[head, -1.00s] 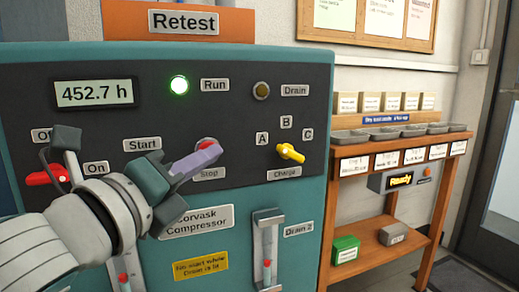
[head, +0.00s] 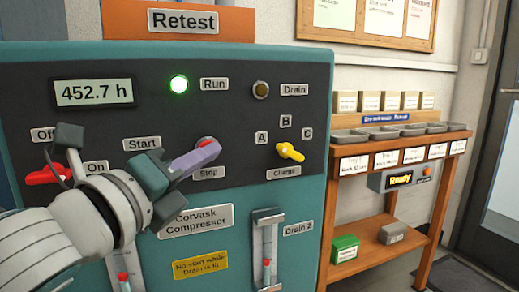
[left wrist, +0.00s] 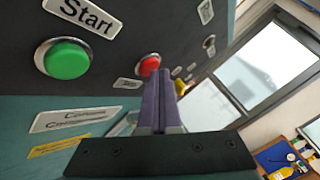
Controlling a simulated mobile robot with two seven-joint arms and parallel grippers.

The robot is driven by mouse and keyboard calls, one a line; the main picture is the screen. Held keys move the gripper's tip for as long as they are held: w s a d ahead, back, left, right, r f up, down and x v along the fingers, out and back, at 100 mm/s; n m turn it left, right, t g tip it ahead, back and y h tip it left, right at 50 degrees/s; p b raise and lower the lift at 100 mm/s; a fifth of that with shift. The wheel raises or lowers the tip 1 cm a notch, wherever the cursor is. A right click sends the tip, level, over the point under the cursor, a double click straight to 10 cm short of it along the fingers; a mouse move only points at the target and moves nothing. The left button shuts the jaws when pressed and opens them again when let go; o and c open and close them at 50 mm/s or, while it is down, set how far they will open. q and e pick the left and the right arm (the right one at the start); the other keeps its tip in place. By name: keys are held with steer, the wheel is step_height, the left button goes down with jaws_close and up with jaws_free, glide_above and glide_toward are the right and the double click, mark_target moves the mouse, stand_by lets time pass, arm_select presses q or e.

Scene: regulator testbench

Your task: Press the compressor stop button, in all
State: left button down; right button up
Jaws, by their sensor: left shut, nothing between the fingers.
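The compressor panel (head: 225,115) carries a red stop button (head: 205,141) above the "Stop" label (head: 209,173). The button also shows in the left wrist view (left wrist: 149,65), just left of the fingertips. My left gripper (head: 214,149) is shut and empty, its purple fingers pointing at the button and covering its lower part in the head view. I cannot tell whether the fingertips touch it. The green "Run" lamp (head: 179,84) is lit. The green start button (left wrist: 67,59) shows in the left wrist view; my gripper hides it in the head view.
A red off/on switch (head: 45,176) sits left, partly behind my gripper. A yellow charge selector (head: 290,152) and a drain gauge (head: 267,250) lie right of the stop button. A wooden bench (head: 398,150) with trays stands farther right.

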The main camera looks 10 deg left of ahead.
arm_select(q)
steer(key=shift+w+a, duration=0.1)
steer(key=shift+w, duration=0.05)
stand_by(0.5)
steer(key=shift+s+d, duration=0.45)
steer(key=shift+s, duration=0.3)
steer(key=shift+s+d+p, duration=0.3)
steer(key=shift+s+d, duration=0.45)
steer(key=shift+s, duration=0.3)
steer(key=shift+s+d+p, duration=0.3)
steer(key=shift+s+d, duration=0.4)
steer(key=shift+s, duration=0.35)
steer(key=shift+r, duration=0.1)
